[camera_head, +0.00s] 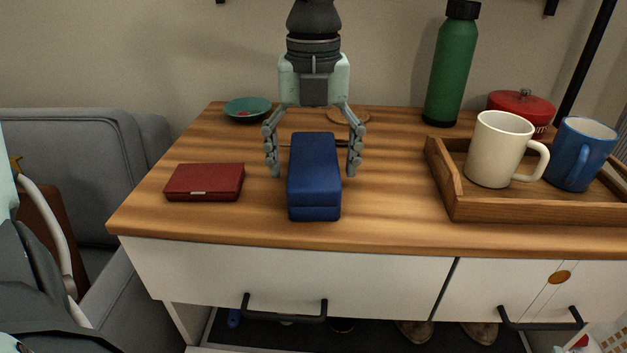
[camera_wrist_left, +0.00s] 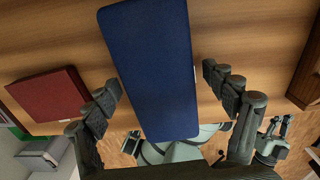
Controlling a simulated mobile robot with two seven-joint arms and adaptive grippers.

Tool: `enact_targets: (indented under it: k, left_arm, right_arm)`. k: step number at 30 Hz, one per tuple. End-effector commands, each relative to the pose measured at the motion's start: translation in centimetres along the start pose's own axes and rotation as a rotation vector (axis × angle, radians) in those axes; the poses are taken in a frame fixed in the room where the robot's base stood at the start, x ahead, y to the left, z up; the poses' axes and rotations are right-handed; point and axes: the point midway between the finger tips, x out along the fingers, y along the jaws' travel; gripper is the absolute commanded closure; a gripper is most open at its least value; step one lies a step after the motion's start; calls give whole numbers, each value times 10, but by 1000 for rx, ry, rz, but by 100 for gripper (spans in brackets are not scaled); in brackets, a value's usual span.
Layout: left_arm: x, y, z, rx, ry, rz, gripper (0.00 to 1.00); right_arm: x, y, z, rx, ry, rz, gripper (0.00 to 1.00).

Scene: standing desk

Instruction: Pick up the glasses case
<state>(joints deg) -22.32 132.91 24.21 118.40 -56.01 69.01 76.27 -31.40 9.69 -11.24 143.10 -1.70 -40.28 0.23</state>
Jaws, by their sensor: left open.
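The glasses case, a long dark blue box (camera_head: 315,175), lies on the wooden desktop near its front edge. My left gripper (camera_head: 314,170) points down over it, with its fingers spread open on either side of the case and a gap showing at each side. In the left wrist view, the blue case (camera_wrist_left: 150,65) lies between the open fingers of my left gripper (camera_wrist_left: 172,92). No contact between fingers and case shows.
A dark red box (camera_head: 204,182) lies to the left of the case. A wooden tray (camera_head: 455,199) with a cream mug (camera_head: 497,150) and a blue mug (camera_head: 580,153) stands at the right. A green bottle (camera_head: 452,70), a red pot (camera_head: 522,104) and a teal dish (camera_head: 247,106) stand farther back.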

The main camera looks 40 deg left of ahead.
Motion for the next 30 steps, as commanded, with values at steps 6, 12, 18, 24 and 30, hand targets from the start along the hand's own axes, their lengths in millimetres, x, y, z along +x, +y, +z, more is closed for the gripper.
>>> enact_targets:
  k: [6, 12, 18, 24, 30]
  left_arm:
    - [6, 0, 0, 0, -1, -3, 16]
    - [6, 0, 0, 0, -1, -2, 29]
    - [6, 0, 0, 0, -1, -2, 54]
    - [5, 0, 0, 0, -1, -2, 69]
    - [4, 0, 0, 0, -1, -2, 69]
  right_arm:
    - [0, -1, -2, 1, 9, -2, 88]
    - [0, -1, -2, 1, 9, -2, 88]
    - [0, -1, -2, 1, 9, -2, 88]
    - [0, -1, -2, 1, 9, -2, 88]
    - [0, -1, -2, 1, 9, -2, 88]
